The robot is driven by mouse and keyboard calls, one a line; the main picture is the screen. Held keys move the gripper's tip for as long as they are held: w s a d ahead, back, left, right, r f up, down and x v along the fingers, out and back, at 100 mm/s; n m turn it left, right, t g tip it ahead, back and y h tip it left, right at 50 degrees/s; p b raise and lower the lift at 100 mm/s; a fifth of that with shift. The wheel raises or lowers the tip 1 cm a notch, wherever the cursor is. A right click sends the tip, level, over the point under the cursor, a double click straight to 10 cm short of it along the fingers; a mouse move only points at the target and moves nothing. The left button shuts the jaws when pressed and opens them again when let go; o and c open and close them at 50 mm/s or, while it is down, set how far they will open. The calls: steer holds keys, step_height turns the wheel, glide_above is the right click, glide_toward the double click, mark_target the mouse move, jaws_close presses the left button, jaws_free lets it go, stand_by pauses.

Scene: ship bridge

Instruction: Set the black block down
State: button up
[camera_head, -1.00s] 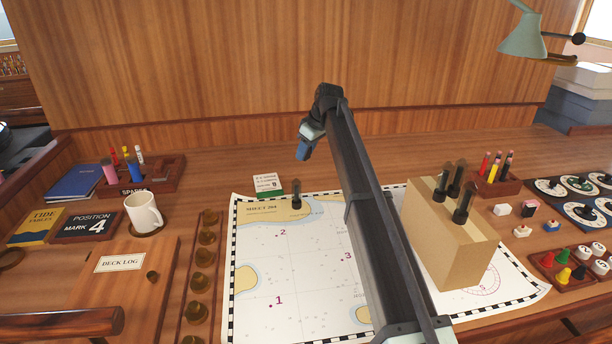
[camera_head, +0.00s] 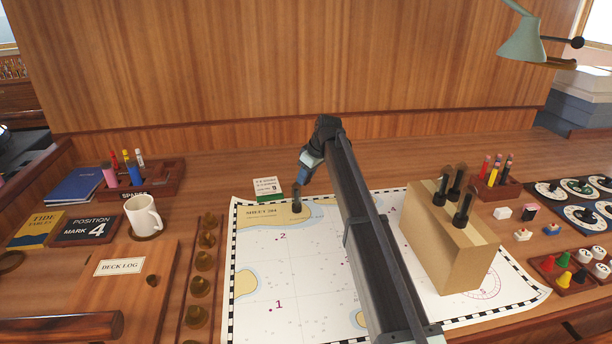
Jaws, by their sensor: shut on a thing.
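My gripper (camera_head: 303,179) hangs from the end of my arm near the chart's (camera_head: 312,262) far edge, with its light blue-grey hand tilted down and to the left. It is shut, and its fingers are small and partly hidden. The black block in it cannot be made out clearly. I cannot tell whether the two touch.
A green and white box (camera_head: 267,188) stands left of the gripper. A tan box (camera_head: 437,247) with several black-handled pegs stands on the chart's right side. A mug (camera_head: 143,214) and brass knobs (camera_head: 204,261) are at left.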

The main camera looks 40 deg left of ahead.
steer(key=o, duration=1)
steer(key=shift+f, duration=0.1)
steer(key=v, duration=1.2)
